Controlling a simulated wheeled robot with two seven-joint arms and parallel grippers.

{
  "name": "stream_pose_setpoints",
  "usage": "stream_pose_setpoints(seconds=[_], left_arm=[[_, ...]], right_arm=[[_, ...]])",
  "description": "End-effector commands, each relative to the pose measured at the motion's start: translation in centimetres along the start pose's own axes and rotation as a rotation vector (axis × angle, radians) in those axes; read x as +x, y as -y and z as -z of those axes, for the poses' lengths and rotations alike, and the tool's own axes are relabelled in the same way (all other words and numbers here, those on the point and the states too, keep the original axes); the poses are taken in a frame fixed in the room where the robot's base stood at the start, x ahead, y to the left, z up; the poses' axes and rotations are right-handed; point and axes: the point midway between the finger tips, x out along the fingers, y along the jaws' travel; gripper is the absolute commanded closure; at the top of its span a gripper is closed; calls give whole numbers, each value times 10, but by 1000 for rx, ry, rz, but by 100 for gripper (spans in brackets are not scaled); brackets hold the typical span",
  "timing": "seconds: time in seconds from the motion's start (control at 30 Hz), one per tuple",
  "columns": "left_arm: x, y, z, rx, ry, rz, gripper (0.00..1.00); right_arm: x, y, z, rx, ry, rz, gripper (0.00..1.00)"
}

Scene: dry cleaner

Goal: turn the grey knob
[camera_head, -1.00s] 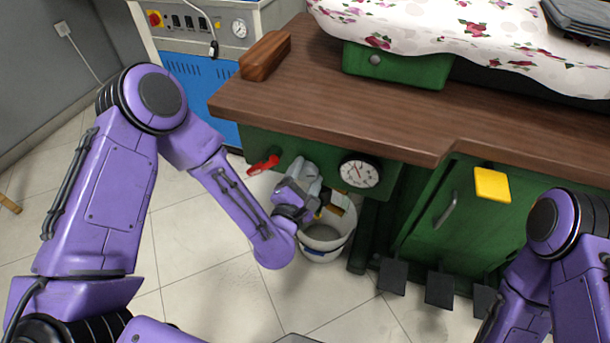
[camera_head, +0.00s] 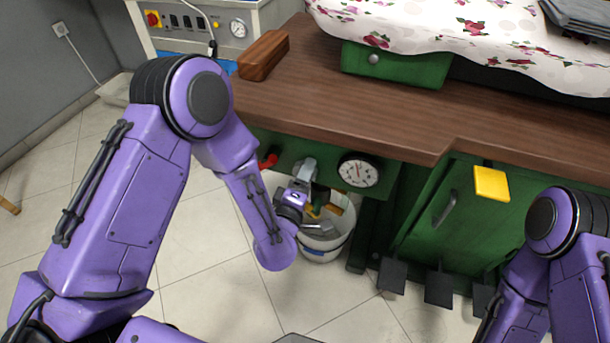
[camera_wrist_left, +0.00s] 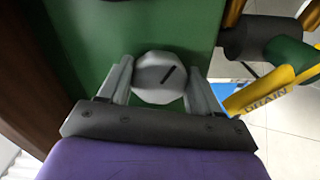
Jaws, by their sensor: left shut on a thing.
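The grey knob (camera_wrist_left: 158,78) is a pale, faceted disc with a short dark line on its face, which lies slanted in the left wrist view. It is mounted on the green panel (camera_wrist_left: 130,25). My left gripper (camera_wrist_left: 160,84) is shut on the knob, with one finger on each side of it. In the head view my left gripper (camera_head: 305,171) reaches the green panel under the wooden worktop and mostly hides the knob. My right arm is at the lower right, and its gripper is out of view.
A red lever (camera_head: 268,161) is left of my left gripper and a round dial gauge (camera_head: 358,170) is right of it. A white bucket (camera_head: 322,250) stands below. Yellow parts marked DRAIN (camera_wrist_left: 268,97) are close to the right finger. The wooden worktop (camera_head: 340,110) overhangs the panel.

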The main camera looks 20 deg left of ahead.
Motion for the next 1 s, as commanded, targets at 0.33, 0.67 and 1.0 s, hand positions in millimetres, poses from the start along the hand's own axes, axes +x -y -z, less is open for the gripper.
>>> stream_pose_setpoints(seconds=[0.33,0.67,1.0], left_arm=[[0,2,-1,201,4,1,67],[-1,2,0,268,3,2,67],[-1,3,-1,270,4,3,67]], right_arm=[[-1,0,1,0,0,0,30],[-2,0,1,0,0,0,30],[-2,0,1,0,0,0,30]])
